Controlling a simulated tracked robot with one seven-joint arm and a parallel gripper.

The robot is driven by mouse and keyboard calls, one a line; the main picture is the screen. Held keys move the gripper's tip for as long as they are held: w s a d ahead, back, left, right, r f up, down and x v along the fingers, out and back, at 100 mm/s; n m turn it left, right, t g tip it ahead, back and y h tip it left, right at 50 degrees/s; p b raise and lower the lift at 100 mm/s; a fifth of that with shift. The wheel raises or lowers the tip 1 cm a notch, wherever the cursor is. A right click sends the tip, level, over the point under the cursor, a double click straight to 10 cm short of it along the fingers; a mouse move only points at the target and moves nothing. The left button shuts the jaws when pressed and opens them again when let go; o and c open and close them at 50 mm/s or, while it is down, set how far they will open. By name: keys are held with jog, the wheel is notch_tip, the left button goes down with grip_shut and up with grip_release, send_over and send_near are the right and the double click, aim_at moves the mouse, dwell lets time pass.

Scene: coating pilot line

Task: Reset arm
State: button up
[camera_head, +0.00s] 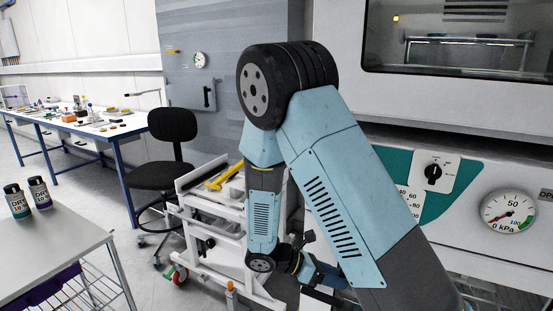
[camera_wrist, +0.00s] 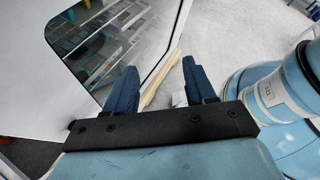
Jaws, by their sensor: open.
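My arm is folded, with its elbow raised in the head view and its forearm hanging down. My gripper (camera_wrist: 160,82) shows in the wrist view with its two dark blue fingers apart and nothing held between them. In the head view my gripper (camera_head: 325,283) is low in front of the white machine, partly hidden by my own arm. A pale strip (camera_wrist: 160,80) shows beyond the gap between the fingers; I cannot tell what it belongs to.
A white machine (camera_head: 470,110) with a window, knob (camera_head: 433,172) and gauge (camera_head: 508,213) stands close on the right. A white cart (camera_head: 215,215) stands beside my arm. A black chair (camera_head: 165,175), long workbench (camera_head: 85,127) and grey table (camera_head: 50,247) with two bottles (camera_head: 28,200) are left.

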jog(key=s+d+r+m+t+y, duration=0.2)
jog(key=s+r+m+y, duration=0.2)
jog(key=r+m, duration=0.3)
jog(key=s+d+r+m+t+y, duration=0.2)
jog(key=r+m, duration=0.5)
jog(key=r, duration=0.6)
jog(key=s+d+r+m+t+y, duration=0.2)
jog(key=s+d+r+m+y, duration=0.2)
jog(key=s+r+m+y, duration=0.3)
jog(key=shift+s+d+r+m, duration=0.25)
jog(key=shift+s+r, duration=0.3)
jog(key=shift+r, duration=1.3)
